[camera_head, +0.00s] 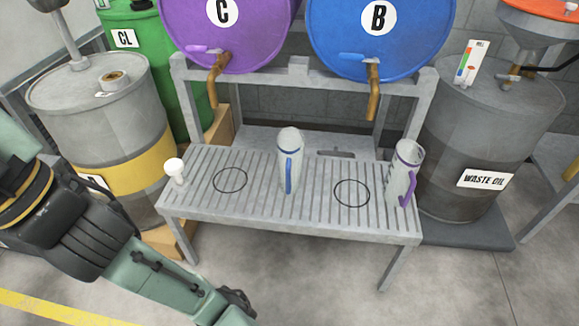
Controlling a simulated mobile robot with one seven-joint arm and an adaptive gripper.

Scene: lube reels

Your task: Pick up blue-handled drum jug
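The blue-handled drum jug (297,150) stands upright on the slatted grey bench (262,203), between two black circles marked on its top. It is a grey, cylindrical jug with a pale rounded top, and its blue handle faces the camera. A similar jug with a purple handle (407,160) stands at the bench's right end. My arm comes in from the left and runs down to the bottom edge, in front of and left of the bench. My gripper is not in view, and the visible arm is apart from both jugs.
Purple drum C (235,45) and blue drum B (380,48) lie above the bench's back, their brass taps hanging over it. A white knob (174,168) is at the left end. Grey drums flank the bench; the right one (485,130) is labelled waste oil. Floor in front is clear.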

